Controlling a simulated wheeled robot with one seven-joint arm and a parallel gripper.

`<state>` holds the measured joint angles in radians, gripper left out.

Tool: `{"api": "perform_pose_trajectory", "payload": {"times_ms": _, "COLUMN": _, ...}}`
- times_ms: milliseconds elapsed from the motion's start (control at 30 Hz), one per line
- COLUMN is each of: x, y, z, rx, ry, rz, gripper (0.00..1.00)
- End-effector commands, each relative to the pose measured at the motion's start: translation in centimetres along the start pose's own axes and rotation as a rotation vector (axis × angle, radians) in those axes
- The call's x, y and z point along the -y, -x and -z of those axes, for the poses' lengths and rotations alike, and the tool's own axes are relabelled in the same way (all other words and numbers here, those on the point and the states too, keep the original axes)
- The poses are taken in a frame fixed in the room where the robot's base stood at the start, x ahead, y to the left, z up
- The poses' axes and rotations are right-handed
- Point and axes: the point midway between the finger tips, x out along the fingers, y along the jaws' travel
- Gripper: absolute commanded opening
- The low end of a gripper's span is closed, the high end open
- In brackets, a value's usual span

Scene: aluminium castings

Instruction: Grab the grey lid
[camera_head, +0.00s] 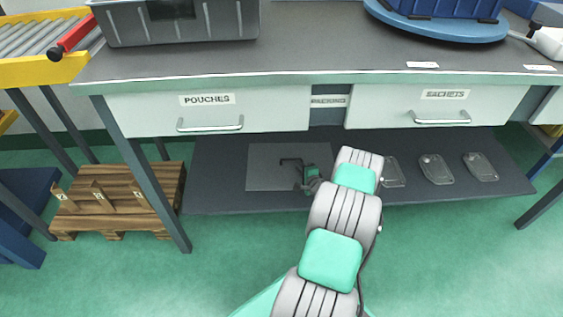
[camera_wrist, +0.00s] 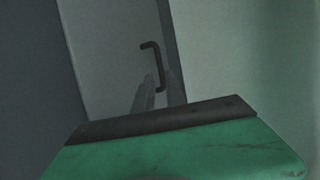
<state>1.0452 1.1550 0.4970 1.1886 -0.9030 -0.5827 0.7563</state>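The grey lid (camera_head: 264,178) is a flat, rectangular panel lying on the dark lower shelf under the bench. It has a black bar handle (camera_head: 291,160). In the wrist view the lid (camera_wrist: 105,50) fills the upper middle, with its handle (camera_wrist: 152,47) standing out. My gripper (camera_head: 306,184) is low over the right part of the lid, close to the handle. In the wrist view its two grey fingers (camera_wrist: 160,88) look apart, with the handle's lower end showing between them. Contact with the handle cannot be told. My arm hides the shelf's front middle.
Several clear shallow pieces (camera_head: 436,169) lie on the shelf (camera_head: 225,200) to the right. Above are drawers marked POUCHES (camera_head: 210,123) and SACHETS (camera_head: 440,107) and the bench top (camera_head: 310,50). A wooden pallet (camera_head: 115,200) stands left, beside a table leg (camera_head: 145,175).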

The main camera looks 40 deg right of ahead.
Motion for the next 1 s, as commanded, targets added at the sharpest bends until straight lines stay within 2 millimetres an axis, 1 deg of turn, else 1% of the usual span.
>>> {"api": "perform_pose_trajectory", "payload": {"times_ms": 33, "x": -0.5, "y": -0.3, "z": 0.2, "rx": -0.004, "ry": -0.007, "rz": 0.004, "gripper": 0.16}}
{"api": "perform_pose_trajectory", "payload": {"times_ms": 267, "x": -0.5, "y": -3.5, "z": 0.0, "rx": -0.002, "ry": -0.005, "rz": 0.006, "gripper": 0.16}}
{"api": "perform_pose_trajectory", "payload": {"times_ms": 400, "x": -0.7, "y": -6.1, "z": -0.3, "rx": -0.002, "ry": -0.003, "rz": 0.006, "gripper": 0.16}}
{"api": "perform_pose_trajectory", "payload": {"times_ms": 500, "x": -0.5, "y": -7.4, "z": -0.3, "rx": -0.003, "ry": -0.005, "rz": 0.006, "gripper": 0.16}}
{"api": "perform_pose_trajectory", "payload": {"times_ms": 600, "x": -0.2, "y": -7.8, "z": -0.2, "rx": -0.004, "ry": -0.006, "rz": 0.005, "gripper": 0.16}}
{"api": "perform_pose_trajectory", "payload": {"times_ms": 767, "x": -0.1, "y": -7.7, "z": -0.2, "rx": -0.004, "ry": -0.006, "rz": 0.004, "gripper": 0.15}}
{"api": "perform_pose_trajectory", "payload": {"times_ms": 933, "x": -0.1, "y": -7.7, "z": -0.2, "rx": -0.004, "ry": -0.006, "rz": 0.004, "gripper": 0.01}}
{"api": "perform_pose_trajectory", "payload": {"times_ms": 1000, "x": -0.1, "y": -7.7, "z": -0.2, "rx": -0.004, "ry": -0.006, "rz": 0.004, "gripper": 0.00}}
